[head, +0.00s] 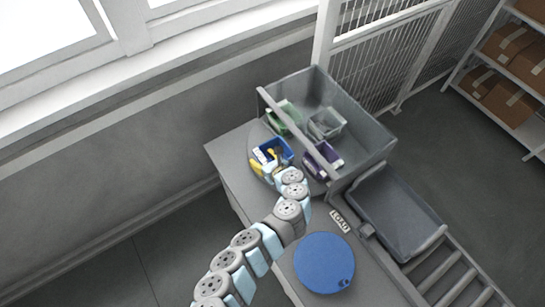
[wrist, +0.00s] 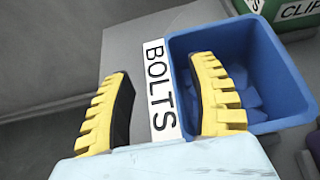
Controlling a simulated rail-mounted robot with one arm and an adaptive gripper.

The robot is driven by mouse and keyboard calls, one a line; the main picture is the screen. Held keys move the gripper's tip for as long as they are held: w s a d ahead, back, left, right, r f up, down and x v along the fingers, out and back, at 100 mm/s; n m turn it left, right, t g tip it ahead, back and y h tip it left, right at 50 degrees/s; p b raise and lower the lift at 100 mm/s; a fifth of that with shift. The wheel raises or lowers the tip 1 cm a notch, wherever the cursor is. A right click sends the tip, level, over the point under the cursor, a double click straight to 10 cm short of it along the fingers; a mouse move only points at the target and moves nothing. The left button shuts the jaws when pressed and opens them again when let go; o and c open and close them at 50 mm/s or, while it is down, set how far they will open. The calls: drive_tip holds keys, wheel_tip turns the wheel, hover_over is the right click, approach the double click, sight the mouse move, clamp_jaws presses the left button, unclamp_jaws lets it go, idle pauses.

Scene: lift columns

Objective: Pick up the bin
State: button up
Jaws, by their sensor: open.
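A small blue bin (wrist: 290,98) with a white BOLTS label (wrist: 159,92) on its near wall fills the right of the wrist view. Blue pieces lie inside it. My gripper (wrist: 162,68) is open, with yellow ridged fingers. The labelled wall shows between the fingers. The right finger overlaps the bin's opening and the left finger is outside, over grey surface; I cannot tell whether either touches. In the head view the blue bin (head: 283,148) sits at the near left of a grey turntable-like surface, with my gripper (head: 266,165) right at its near side.
A green bin (head: 285,117), a pale grey bin (head: 326,124) and a purple bin (head: 322,163) stand close by. A grey bar (head: 294,129) and box-like enclosure (head: 355,118) rise around them. A blue disc (head: 324,270) and LOAD sign (head: 340,221) are on the counter; a dark tray (head: 397,212) is right.

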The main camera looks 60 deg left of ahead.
clamp_jaws()
drive_tip(key=shift+r, duration=0.15)
idle(0.4)
